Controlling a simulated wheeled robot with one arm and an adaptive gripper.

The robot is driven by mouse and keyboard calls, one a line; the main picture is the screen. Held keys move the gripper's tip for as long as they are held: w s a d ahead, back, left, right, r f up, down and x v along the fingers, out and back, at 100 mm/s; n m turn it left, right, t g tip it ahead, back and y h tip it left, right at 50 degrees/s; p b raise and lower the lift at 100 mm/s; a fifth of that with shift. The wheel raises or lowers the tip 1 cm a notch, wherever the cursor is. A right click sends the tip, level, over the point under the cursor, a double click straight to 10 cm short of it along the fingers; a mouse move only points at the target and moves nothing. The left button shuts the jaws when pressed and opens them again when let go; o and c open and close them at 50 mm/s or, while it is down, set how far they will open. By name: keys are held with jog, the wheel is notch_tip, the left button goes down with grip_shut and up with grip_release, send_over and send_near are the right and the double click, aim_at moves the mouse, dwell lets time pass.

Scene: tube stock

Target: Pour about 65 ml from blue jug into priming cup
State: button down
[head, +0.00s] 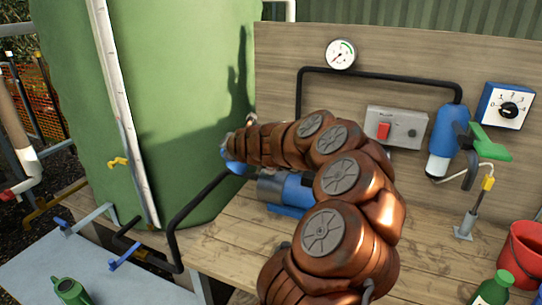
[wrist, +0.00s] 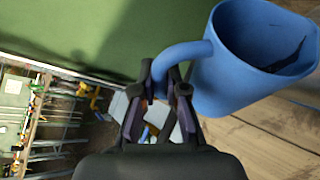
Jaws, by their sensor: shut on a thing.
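The blue jug (wrist: 235,75) fills the upper right of the wrist view, with its open mouth facing up and right in that picture. My gripper (wrist: 168,92) is shut on the jug's curved handle. Inside the jug there is a dark area; I cannot tell the liquid level. In the head view my copper-coloured arm covers most of the jug, and only a small blue part (head: 237,167) shows at the arm's far end, in front of the green tank. I cannot make out the priming cup in either view; no stream of liquid shows.
A blue pump (head: 290,192) sits on the wooden bench behind my arm. The large green tank (head: 180,100) stands left, with black pipe (head: 178,225) beside it. A red bucket (head: 522,255), a green bottle (head: 492,290) and a green watering can (head: 70,290) stand near the lower edges.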

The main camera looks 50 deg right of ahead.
jog(key=shift+s+d+r+m+y+p, duration=0.2)
jog(key=shift+d+r+m+p, duration=0.1)
jog(key=shift+r, duration=0.15)
jog(key=shift+s+d+r+m+y+p, duration=0.1)
jog(key=shift+s+d+r+m+p, duration=0.15)
jog(key=shift+r, duration=0.2)
dwell(0.8)
jog(key=shift+s+d+r+m+t+p, duration=0.1)
jog(key=shift+d+r+m+t+p, duration=0.35)
jog(key=shift+r, duration=0.35)
dwell(0.7)
jog(key=f+b, duration=0.1)
jog(key=w+a+f+n+b, duration=0.1)
jog(key=f, duration=0.1)
jog(key=a+f+n+g+b, duration=0.1)
jog(key=shift+w+a+f+h, duration=0.15)
jog(key=shift+w+a+h, duration=0.1)
jog(key=shift+h, duration=0.15)
jog(key=shift+a+n, duration=0.1)
jog(key=shift+n, duration=0.2)
jog(key=shift+w+a+f+n+g+h+b, duration=0.25)
jog(key=shift+w+a+f+n+h+b, duration=0.2)
jog(key=shift+a+b, duration=0.15)
jog(key=shift+w+a+f+n+g+h+b, duration=0.2)
jog(key=shift+w+a+f+n+h+b, duration=0.1)
jog(key=shift+a+n+h+b, duration=0.25)
jog(key=shift+a+f, duration=0.1)
jog(key=shift+a, duration=0.05)
